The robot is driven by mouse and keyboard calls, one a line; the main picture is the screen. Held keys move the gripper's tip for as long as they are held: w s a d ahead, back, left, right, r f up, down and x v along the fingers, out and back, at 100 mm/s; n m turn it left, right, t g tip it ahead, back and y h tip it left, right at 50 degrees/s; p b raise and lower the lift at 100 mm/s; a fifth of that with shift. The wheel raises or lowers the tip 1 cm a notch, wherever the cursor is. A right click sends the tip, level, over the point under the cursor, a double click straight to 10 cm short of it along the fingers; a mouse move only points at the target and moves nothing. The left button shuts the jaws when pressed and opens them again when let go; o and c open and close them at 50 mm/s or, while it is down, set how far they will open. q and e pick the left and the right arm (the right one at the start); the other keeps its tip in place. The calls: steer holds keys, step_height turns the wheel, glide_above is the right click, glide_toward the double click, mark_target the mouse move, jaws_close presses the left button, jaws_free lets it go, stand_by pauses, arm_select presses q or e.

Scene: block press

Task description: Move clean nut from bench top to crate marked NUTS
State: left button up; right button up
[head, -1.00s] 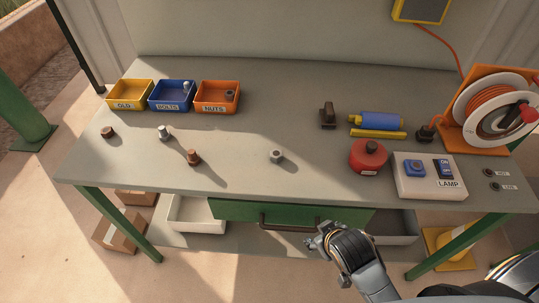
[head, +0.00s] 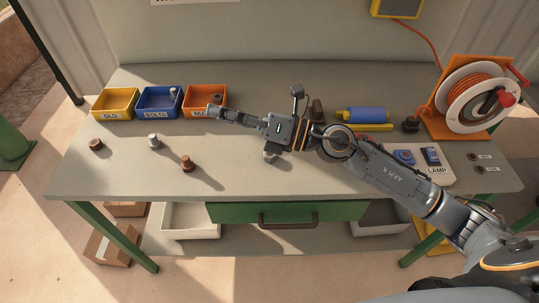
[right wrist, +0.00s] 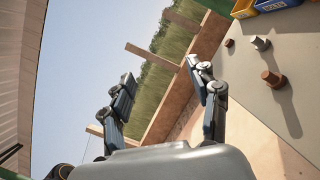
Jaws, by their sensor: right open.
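The clean nut (head: 270,157), a small grey piece, lies on the bench top (head: 235,172), just in front of my right gripper's palm and partly covered by it. The orange crate marked NUTS (head: 222,91) stands at the back left; my gripper's fingers cover part of its front and label. My right gripper (head: 214,111) reaches left over the bench, fingertips in front of that crate. In the right wrist view its two fingers (right wrist: 168,92) are spread apart with nothing between them. The clean nut does not show there. My left gripper is not in view.
The blue BOLTS crate (head: 159,114) and yellow OLD crate (head: 114,116) stand beside NUTS. A rusty nut (head: 95,145), grey bolt (head: 154,142) and rusty bolt (head: 187,164) stand front left.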

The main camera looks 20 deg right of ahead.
steer(key=w+d+f+n+g+h, duration=0.1)
steer(key=d+f+n+g+h, duration=0.35)
steer(key=f+n, duration=0.2)
steer(key=n+g+h, duration=0.2)
steer(key=h, duration=0.5)
glide_toward(270, 156)
steer(key=f, duration=0.1)
steer(key=w+f+p, duration=0.1)
steer(key=f+p, duration=0.1)
steer(key=shift+w+a+t, duration=0.25)
steer(key=shift+w+a, duration=0.05)
steer(key=p+x, duration=0.2)
steer(key=x, duration=0.3)
steer(key=shift+a+r, duration=0.1)
steer(key=shift+a, duration=0.1)
steer(key=shift+w+a+f, duration=0.1)
steer(key=shift+f, duration=0.15)
steer(key=shift+r, duration=0.1)
jaws_close()
